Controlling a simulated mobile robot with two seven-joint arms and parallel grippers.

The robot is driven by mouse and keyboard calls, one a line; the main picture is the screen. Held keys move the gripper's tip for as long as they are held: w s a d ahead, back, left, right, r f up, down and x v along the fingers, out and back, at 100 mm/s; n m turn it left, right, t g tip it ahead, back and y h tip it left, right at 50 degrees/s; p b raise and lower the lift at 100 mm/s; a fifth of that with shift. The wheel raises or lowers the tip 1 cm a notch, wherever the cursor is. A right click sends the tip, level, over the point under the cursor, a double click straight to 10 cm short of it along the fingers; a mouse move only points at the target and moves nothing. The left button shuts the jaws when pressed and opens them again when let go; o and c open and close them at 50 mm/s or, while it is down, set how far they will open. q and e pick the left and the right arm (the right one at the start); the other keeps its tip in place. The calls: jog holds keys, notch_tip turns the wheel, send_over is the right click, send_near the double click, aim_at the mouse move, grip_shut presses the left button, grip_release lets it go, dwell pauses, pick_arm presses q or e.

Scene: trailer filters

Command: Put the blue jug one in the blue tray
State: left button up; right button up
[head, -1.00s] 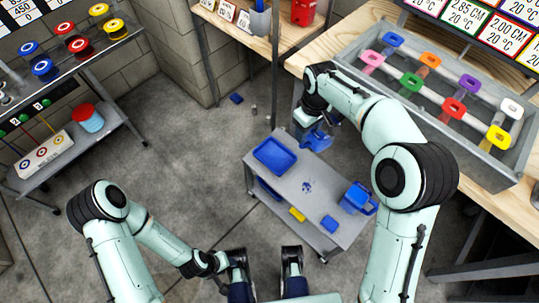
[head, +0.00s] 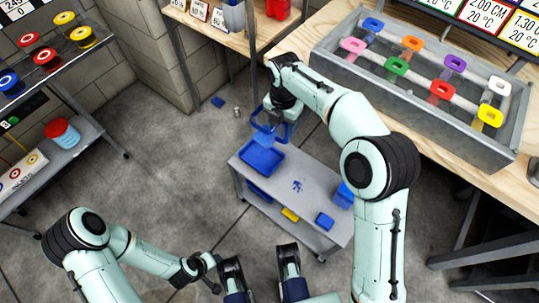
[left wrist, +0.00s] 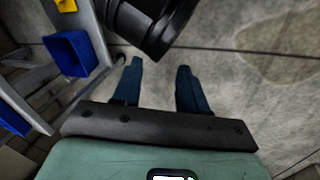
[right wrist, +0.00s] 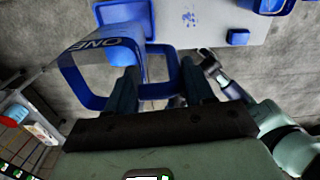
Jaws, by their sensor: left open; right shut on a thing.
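The blue jug marked ONE (right wrist: 97,43) is held in my right gripper (right wrist: 160,88), whose fingers close at its blue loop of a handle. In the head view the jug (head: 265,138) hangs at the far edge of the blue tray, overlapping it in the picture; its exact height above it is unclear. The blue tray (head: 256,166) lies on the left end of the grey cart top and partly shows in the right wrist view (right wrist: 122,12). My left gripper (left wrist: 160,80) is open and empty, low over the floor near the cart.
The grey cart (head: 285,195) also carries another blue container (head: 343,194) and a small blue box (head: 325,221); a yellow item (head: 290,215) sits lower. A wooden bench with a grey basin (head: 420,113) stands right. A loaded shelf stands left. Floor between is mostly clear.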

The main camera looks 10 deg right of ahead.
pick_arm(q)
notch_tip(320, 180, down, 7)
jog(key=a+b, duration=0.2)
jog(key=b, duration=0.2)
jog(key=shift+s+a+n+y, duration=0.3)
jog(key=shift+a, duration=0.05)
pick_arm(e)
notch_tip(320, 180, down, 18)
jog(key=shift+f, duration=0.25)
pick_arm(q)
jog(key=shift+s+g, duration=0.1)
jog(key=shift+g, duration=0.2)
pick_arm(e)
jog(key=shift+f, duration=0.1)
jog(key=o, duration=1.4)
jog(key=shift+c, duration=0.2)
